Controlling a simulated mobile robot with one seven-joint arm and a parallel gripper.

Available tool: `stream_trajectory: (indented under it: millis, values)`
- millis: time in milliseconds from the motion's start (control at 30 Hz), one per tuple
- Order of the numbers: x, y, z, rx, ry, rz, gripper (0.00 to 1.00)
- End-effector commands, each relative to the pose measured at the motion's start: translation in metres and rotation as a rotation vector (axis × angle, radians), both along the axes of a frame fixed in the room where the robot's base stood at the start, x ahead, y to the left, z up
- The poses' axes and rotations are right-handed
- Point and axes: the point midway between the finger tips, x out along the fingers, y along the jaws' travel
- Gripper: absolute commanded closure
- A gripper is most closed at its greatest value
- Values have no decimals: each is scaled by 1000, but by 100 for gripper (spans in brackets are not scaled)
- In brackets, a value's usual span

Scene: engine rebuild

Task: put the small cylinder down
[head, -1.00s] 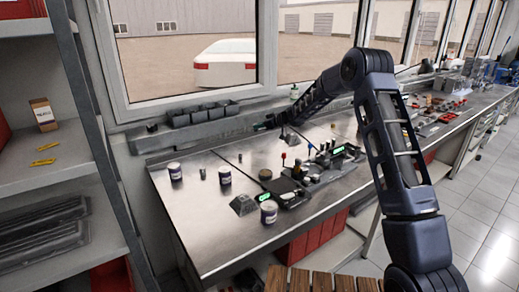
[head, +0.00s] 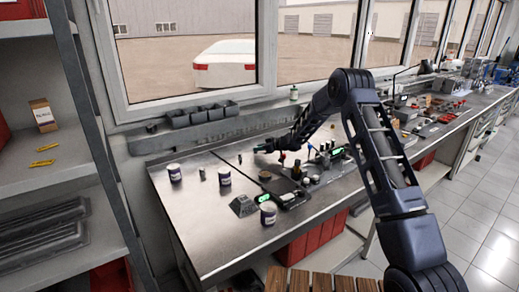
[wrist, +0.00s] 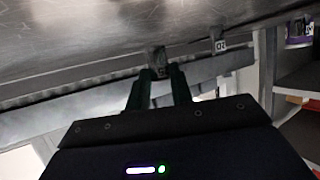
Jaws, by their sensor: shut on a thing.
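My gripper (head: 264,147) is above the steel workbench (head: 200,215), toward its window side. In the wrist view my gripper (wrist: 157,72) has its two dark fingers shut on a small dark grey cylinder (wrist: 158,57), held at the fingertips. The bench surface fills the top of that view. I cannot tell from it whether the cylinder touches the bench. In the head view the held cylinder is too small to make out clearly. Another small grey cylinder (head: 202,173) stands on the bench between two white cans.
A grey block (head: 242,205) and a fixture with a green display (head: 263,198) are nearer the front. Dark bins (head: 200,114) line the sill. The left front of the bench is clear.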

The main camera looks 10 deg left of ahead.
Motion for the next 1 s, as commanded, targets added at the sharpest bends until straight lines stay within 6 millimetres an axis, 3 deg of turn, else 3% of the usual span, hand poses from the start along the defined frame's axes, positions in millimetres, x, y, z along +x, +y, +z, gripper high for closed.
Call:
stream_trajectory:
  millis: [800, 833, 900, 1000]
  values:
    - [-1, 1, -14, -1, 2, 1, 100]
    - [-1, 1, -15, -2, 3, 1, 72]
    - [-1, 0, -16, -3, 4, 1, 58]
    - [-2, 0, -17, -4, 5, 1, 56]
